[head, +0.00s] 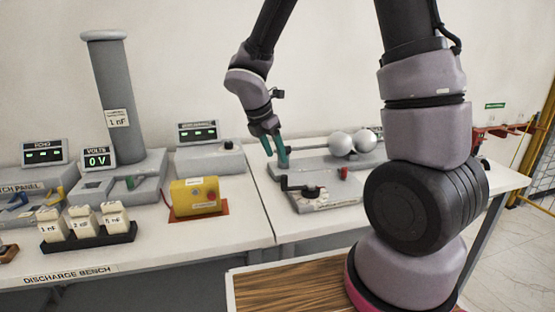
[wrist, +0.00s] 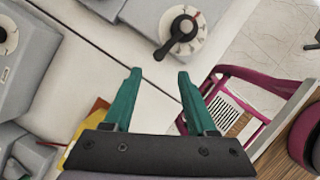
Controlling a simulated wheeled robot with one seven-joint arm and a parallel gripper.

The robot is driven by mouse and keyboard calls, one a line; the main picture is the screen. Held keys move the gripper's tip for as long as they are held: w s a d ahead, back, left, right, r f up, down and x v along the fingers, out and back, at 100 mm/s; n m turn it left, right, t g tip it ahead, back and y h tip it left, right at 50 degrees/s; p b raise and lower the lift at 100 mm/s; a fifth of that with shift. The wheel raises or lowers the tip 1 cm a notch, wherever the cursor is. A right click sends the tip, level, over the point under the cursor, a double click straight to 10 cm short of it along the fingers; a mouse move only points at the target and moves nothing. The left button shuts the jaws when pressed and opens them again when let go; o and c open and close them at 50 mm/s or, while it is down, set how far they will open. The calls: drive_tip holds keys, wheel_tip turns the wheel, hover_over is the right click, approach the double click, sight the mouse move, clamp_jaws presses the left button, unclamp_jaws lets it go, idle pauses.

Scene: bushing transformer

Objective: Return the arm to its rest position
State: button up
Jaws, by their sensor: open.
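My gripper (head: 280,152) has teal fingers and hangs above the bench, in front of the left part of the apparatus with two pale spheres (head: 353,143). In the wrist view my gripper (wrist: 158,82) shows its two fingers apart with nothing between them. Below and beyond the fingertips are the white bench top (wrist: 100,70) and a grey unit with a black rotary knob (wrist: 182,32). My arm reaches down from the top of the head view. Whether the fingers touch anything in the head view is hard to tell, but the wrist view shows them clear.
A yellow box (head: 195,196) sits on a red mat at the bench's middle. A black tray (head: 90,236) holds labelled blocks at the left. A tall grey column (head: 118,100) stands behind. A red rack (head: 500,131) is at the far right. Open floor lies right of the bench.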

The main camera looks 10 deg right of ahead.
drive_tip(key=s+d+r+m+t+y, duration=0.2)
drive_tip(key=s+r+m, duration=0.5)
drive_tip(key=r+m, duration=0.4)
drive_tip(key=s+d+r+m+t+y, duration=0.2)
drive_tip(key=s+d+r+m+y, duration=0.2)
drive_tip(key=r+m, duration=0.7)
drive_tip(key=s+d+m, duration=0.2)
drive_tip(key=s+m, duration=0.2)
drive_tip(key=m, duration=0.2)
drive_tip(key=shift+d+r+m+t, duration=0.3)
drive_tip(key=shift+d+r+t, duration=0.05)
drive_tip(key=shift+r+t, duration=0.05)
